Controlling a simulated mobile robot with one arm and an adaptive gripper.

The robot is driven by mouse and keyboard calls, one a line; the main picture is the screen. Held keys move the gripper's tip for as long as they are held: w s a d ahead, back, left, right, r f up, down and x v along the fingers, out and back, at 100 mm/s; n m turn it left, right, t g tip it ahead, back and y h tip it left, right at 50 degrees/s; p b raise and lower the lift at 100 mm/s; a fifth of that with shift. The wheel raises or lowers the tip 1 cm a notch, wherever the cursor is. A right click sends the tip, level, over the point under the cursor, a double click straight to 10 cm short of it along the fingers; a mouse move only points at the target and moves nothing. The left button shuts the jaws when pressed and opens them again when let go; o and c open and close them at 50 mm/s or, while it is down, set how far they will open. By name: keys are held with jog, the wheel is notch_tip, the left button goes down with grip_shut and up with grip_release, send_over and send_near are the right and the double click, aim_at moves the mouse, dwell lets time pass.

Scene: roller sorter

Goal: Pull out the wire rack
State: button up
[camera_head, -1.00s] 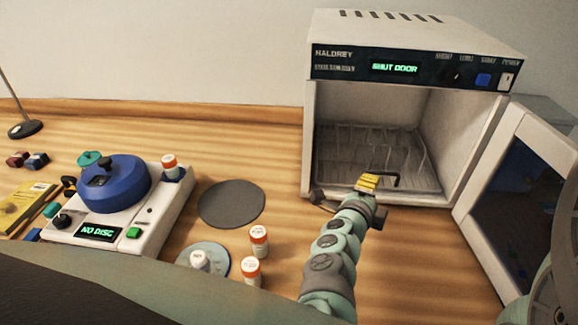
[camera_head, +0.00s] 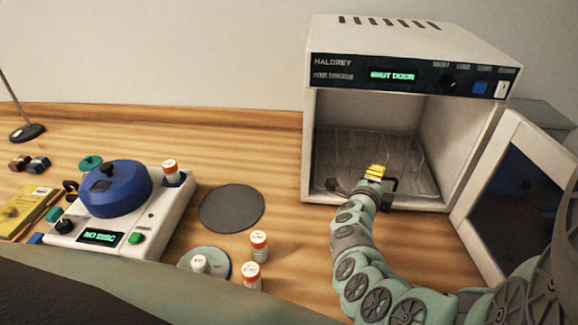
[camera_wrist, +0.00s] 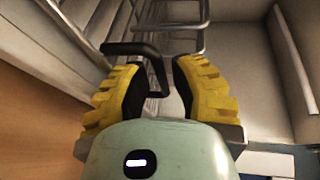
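The wire rack (camera_head: 412,160) sits inside the open chamber of the white cabinet (camera_head: 320,55), whose display reads "SHUT DOOR". The rack's dark handle (camera_head: 394,187) is at the chamber's front opening. My gripper (camera_head: 376,172), with yellow fingers, is at that opening beside the handle. In the wrist view my gripper (camera_wrist: 160,92) is open, with a gap between its dark inner pads. The black handle (camera_wrist: 130,48) reaches in from the left, and its bent end lies at the gap between the fingers. Wires of the rack (camera_wrist: 185,24) run beyond it. Whether a pad touches the handle is unclear.
The cabinet door (camera_head: 500,200) stands open at the right, near my arm. A white device (camera_head: 155,225) with a blue lid stands at the left. Orange-capped bottles (camera_head: 259,245) and a grey disc (camera_head: 231,208) are on the wooden table.

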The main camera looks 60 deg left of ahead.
jog(key=shift+o, duration=0.2)
jog(key=shift+w, duration=0.15)
grip_shut()
dwell(0.3)
